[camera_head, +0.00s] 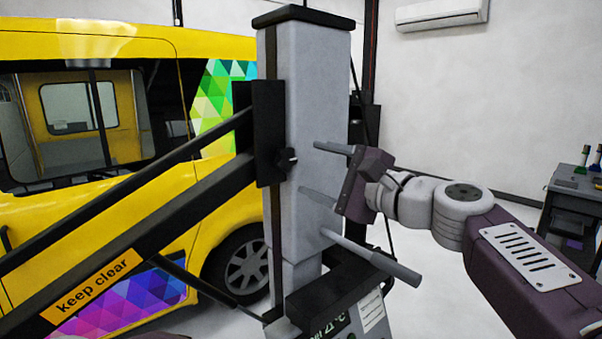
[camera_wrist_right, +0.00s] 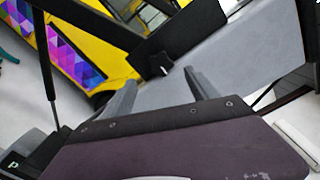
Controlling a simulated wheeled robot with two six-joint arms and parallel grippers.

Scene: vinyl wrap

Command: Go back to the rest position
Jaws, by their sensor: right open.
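My right gripper (camera_head: 312,169) reaches in from the right, its fingers spread and pointing left at a tall grey post (camera_head: 300,80) with a black cap. Nothing is seen between the fingers. The right wrist view shows the same open gripper (camera_wrist_right: 160,92), with the post (camera_wrist_right: 235,60) and a black bracket with a small black knob (camera_wrist_right: 160,65) beyond the fingertips. In the head view the knob (camera_head: 288,159) sits on the post's left side. Whether the fingers touch the post cannot be told. My left gripper is out of view.
A long black boom (camera_head: 150,240) labelled "keep clear" slopes down left from the post. A grey handle (camera_head: 372,258) sticks out low on the right. A yellow van (camera_head: 100,195) stands behind left. A dark cart (camera_head: 575,210) stands far right. White floor shows between.

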